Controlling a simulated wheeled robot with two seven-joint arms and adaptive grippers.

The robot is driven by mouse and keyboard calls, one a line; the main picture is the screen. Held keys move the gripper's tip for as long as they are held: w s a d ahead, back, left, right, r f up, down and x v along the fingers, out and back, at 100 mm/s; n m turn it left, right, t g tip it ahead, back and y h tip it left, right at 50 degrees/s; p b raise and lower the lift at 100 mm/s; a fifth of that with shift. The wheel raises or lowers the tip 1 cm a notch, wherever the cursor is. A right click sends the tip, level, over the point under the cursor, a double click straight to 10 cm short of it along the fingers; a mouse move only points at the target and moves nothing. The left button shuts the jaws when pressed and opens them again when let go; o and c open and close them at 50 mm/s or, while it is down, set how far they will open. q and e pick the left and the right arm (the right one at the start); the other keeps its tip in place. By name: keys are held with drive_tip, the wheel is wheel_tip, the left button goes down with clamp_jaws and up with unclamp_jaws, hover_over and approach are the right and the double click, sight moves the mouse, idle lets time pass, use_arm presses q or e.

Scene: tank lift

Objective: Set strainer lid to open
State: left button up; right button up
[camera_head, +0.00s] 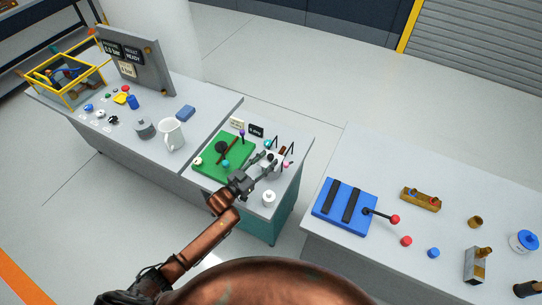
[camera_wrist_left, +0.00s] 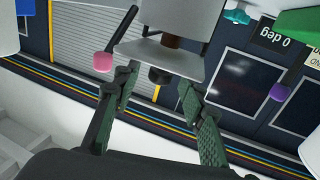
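A small light-grey box with a flat plate, which looks like the strainer and its lid, shows in the left wrist view (camera_wrist_left: 172,58). A short black knob (camera_wrist_left: 160,75) and a brown piece (camera_wrist_left: 172,42) sit at the plate. My left gripper (camera_wrist_left: 158,87) is open, its green-padded fingers spread with the knob just beyond and between their tips. I see no clear contact. In the head view my left gripper (camera_head: 266,161) is at the grey box on the middle bench and partly hides it. Whether the lid is open cannot be told. My right gripper is out of view.
A pink-ended lever (camera_wrist_left: 103,62) and a purple-ended lever (camera_wrist_left: 278,92) stand close on either side. A green plate (camera_head: 218,158) and a white jar (camera_head: 268,198) are on the same bench. A white mug (camera_head: 172,136) stands on the left bench. A blue lever block (camera_head: 343,204) is on the right.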

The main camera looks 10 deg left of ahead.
use_arm(q)
drive_tip(key=shift+w+d, duration=0.4)
drive_tip(key=shift+w, duration=0.2)
drive_tip(key=shift+w+d, duration=0.2)
drive_tip(key=shift+w, duration=0.05)
drive_tip(key=shift+w+d, duration=0.1)
drive_tip(key=shift+w, duration=0.15)
drive_tip(key=c, duration=0.7)
clamp_jaws()
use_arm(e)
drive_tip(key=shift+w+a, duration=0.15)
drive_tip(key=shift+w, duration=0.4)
